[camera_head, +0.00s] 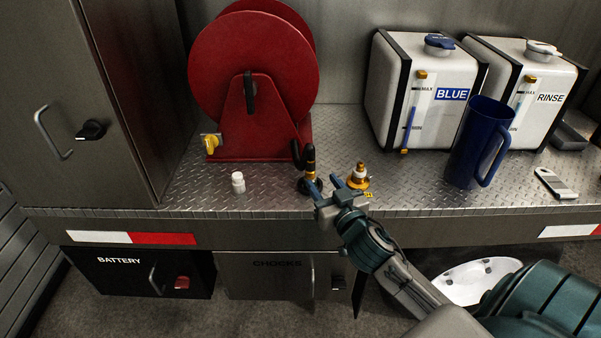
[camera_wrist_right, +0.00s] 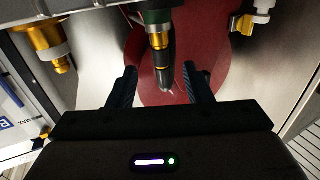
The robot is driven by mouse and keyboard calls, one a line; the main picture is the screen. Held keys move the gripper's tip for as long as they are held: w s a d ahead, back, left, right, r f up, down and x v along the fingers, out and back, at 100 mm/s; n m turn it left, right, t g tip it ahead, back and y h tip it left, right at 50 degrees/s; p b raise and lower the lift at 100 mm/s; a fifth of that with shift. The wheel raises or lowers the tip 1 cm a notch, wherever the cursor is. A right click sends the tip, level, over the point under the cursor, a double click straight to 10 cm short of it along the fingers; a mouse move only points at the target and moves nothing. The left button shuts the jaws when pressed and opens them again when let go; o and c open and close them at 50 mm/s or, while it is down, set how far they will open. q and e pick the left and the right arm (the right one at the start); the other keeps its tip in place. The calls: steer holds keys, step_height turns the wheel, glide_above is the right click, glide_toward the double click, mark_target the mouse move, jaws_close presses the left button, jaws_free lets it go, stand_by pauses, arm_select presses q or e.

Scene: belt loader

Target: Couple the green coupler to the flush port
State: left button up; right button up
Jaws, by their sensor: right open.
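The green coupler stands upright on the deck, with a brass-banded black hose end (camera_head: 310,160). Its green collar (camera_wrist_right: 158,18) shows at the top of the right wrist view. My right gripper (camera_head: 325,186) is open at the deck's front edge, in front of the coupler. In the wrist view its two fingers (camera_wrist_right: 160,78) appear either side of the black hose end, with gaps and no contact seen. The brass port with a white top (camera_head: 359,176), apparently the flush port, stands just right of the coupler; a brass fitting (camera_wrist_right: 46,42) shows at the wrist view's left. My left gripper is out of view.
A red hose reel (camera_head: 253,65) stands behind, with a yellow valve (camera_head: 211,142) beside it. A small white bottle (camera_head: 238,182) is to the left. A blue jug (camera_head: 475,145) and the BLUE (camera_head: 400,95) and RINSE (camera_head: 545,115) tanks stand right. A cabinet (camera_head: 60,90) bounds the left.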

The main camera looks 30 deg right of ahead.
mark_target(312, 169)
steer(key=shift+w+d, duration=0.25)
steer(key=shift+w, duration=0.95)
steer(key=shift+w+p, duration=0.25)
steer(key=shift+p, duration=0.05)
steer(key=shift+w+r, duration=0.1)
steer(key=shift+w, duration=0.15)
steer(key=w, duration=0.1)
steer(key=w+p, duration=0.1)
steer(key=w, duration=0.1)
steer(key=w+p, duration=0.1)
steer(key=shift+w+d, duration=0.3)
steer(key=shift+d, duration=0.05)
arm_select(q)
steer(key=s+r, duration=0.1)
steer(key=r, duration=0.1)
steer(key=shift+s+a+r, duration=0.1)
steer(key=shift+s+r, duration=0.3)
arm_select(e)
steer(key=shift+s, duration=0.1)
steer(key=shift+c, duration=1.4)
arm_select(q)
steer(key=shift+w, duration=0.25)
arm_select(e)
jaws_close()
